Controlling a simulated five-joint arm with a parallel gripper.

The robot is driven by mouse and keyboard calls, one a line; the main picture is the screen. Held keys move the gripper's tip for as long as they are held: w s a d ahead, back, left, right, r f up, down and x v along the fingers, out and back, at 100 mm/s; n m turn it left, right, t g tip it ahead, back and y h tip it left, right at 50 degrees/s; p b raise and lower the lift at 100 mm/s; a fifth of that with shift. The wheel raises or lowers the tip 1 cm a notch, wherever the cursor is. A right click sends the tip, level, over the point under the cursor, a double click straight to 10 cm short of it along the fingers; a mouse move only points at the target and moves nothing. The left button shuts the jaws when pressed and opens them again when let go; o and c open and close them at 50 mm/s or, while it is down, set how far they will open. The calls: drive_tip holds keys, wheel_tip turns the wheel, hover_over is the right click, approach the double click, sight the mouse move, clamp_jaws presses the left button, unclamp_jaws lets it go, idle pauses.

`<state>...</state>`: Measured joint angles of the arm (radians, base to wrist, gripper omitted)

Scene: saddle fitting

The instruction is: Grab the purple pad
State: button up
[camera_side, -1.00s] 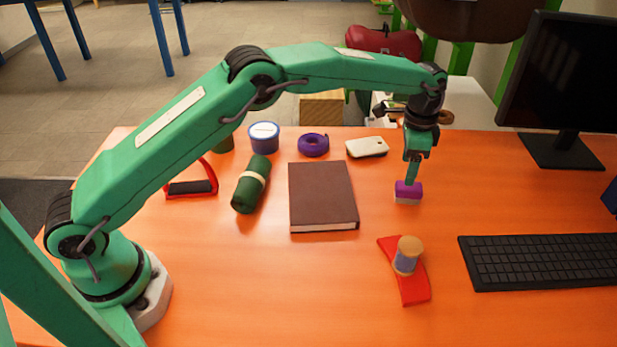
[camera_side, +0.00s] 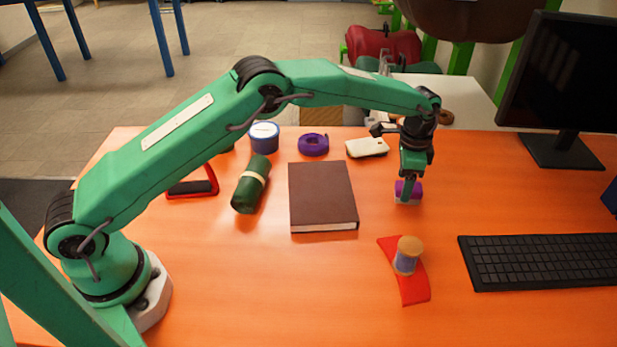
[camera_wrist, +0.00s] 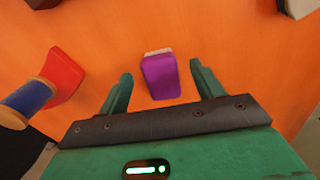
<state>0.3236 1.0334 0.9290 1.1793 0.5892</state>
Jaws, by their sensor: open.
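The purple pad (camera_side: 415,190) sits on a pale block on the orange desk, right of the brown book. My gripper (camera_side: 409,192) is lowered over it, with a green finger in front of part of the pad in the side view. In the wrist view the purple pad (camera_wrist: 160,77) lies between the two green fingers of my gripper (camera_wrist: 158,82), with a gap on each side. The jaws are open and hold nothing. A pale strip shows along the pad's far edge.
A red curved piece with a spool (camera_side: 407,255) on it stands in front of the pad. The keyboard (camera_side: 540,262) is at right, the brown book (camera_side: 322,195) at left. A white item (camera_side: 367,147) lies behind. Bare desk surrounds the pad.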

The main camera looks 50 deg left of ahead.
drive_tip(key=shift+f, duration=1.35)
drive_tip(key=c, duration=1.1)
drive_tip(key=shift+o, duration=0.2)
drive_tip(key=shift+r, duration=0.15)
drive_tip(key=shift+r, duration=0.55)
wheel_tip(320, 180, up, 3)
drive_tip(key=shift+r, duration=0.1)
drive_tip(key=s+d+r, duration=0.6)
drive_tip(key=s+d, duration=0.1)
drive_tip(key=s, duration=0.1)
drive_tip(key=shift+s+d+r, duration=0.25)
drive_tip(key=shift+s+d, duration=0.05)
drive_tip(key=shift+s, duration=0.1)
